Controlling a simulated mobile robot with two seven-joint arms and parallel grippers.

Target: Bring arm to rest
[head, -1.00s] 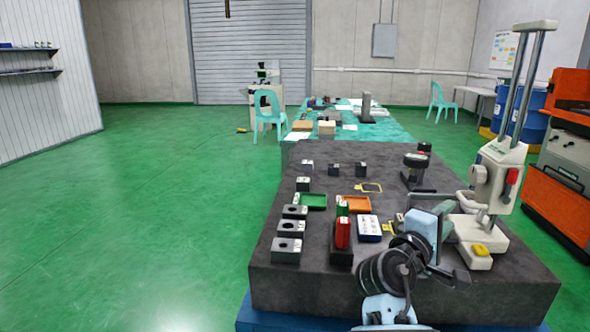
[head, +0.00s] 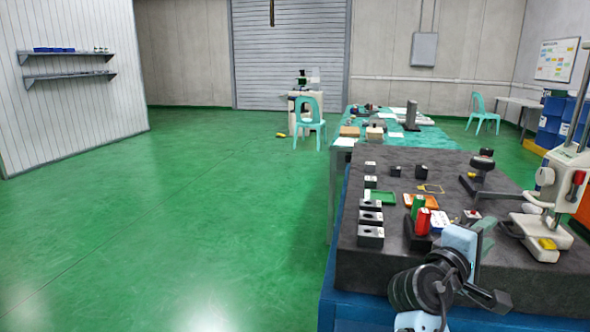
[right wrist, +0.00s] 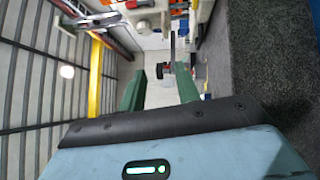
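My right arm comes in at the bottom right of the head view, over the near part of the dark table (head: 385,262). Its gripper (head: 486,236) is seen partly, behind my own pale blue wrist. In the right wrist view the two green fingers of this gripper (right wrist: 160,90) stand apart with nothing between them. A dark grey surface fills the right side of that view, close beside the gripper. My left gripper is in neither view.
On the table are several grey blocks (head: 370,237), a green tray (head: 382,198), an orange tray (head: 420,200), red and green upright pieces (head: 422,222) and a white stand (head: 541,237). Green floor (head: 190,220) to the left is clear. A turquoise chair (head: 309,125) stands farther back.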

